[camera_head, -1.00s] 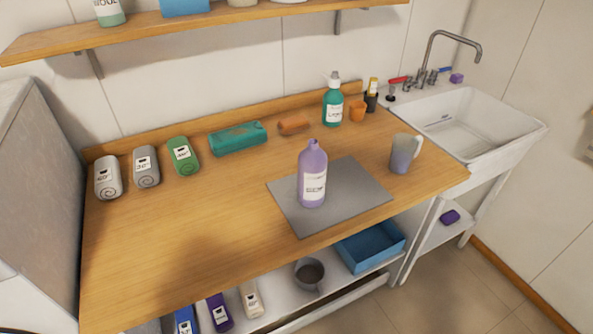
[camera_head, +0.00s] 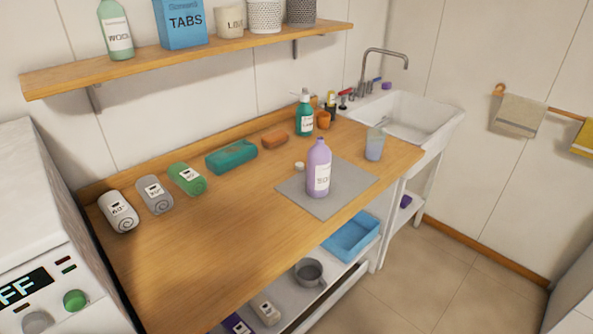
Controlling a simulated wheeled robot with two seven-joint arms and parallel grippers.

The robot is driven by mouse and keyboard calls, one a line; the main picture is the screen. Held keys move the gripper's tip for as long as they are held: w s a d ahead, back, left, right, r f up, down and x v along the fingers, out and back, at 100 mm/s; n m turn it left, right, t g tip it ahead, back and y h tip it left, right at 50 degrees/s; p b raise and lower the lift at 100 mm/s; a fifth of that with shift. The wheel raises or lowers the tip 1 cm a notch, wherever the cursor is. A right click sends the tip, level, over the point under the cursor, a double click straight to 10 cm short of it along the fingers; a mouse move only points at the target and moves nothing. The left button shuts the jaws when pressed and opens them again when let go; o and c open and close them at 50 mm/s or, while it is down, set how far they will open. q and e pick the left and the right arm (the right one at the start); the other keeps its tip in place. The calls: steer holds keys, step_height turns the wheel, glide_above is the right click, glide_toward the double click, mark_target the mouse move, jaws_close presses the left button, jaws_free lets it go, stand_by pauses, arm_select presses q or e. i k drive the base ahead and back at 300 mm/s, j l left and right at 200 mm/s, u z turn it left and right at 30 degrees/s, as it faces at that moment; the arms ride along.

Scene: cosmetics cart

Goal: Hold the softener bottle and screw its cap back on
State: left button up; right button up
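The purple softener bottle (camera_head: 319,168) stands upright on the grey mat (camera_head: 338,204) on the wooden counter. Its neck is open at the top, with no cap on it. A small white round piece (camera_head: 299,166), which looks like a cap, lies on the counter just left of the bottle, by the mat's back edge. Neither of my grippers shows in this view.
A teal pump bottle (camera_head: 304,115), an orange cup (camera_head: 323,120) and a mug (camera_head: 375,145) stand behind and right. Rolled towels (camera_head: 187,178), a teal pack (camera_head: 231,157) and an orange bar (camera_head: 275,140) lie along the back. The counter's front left is clear. A shelf (camera_head: 200,63) hangs above.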

mark_target(320, 154)
steer(key=i+l+z, duration=0.5)
steer(key=z, duration=0.25)
steer(key=i, duration=0.1)
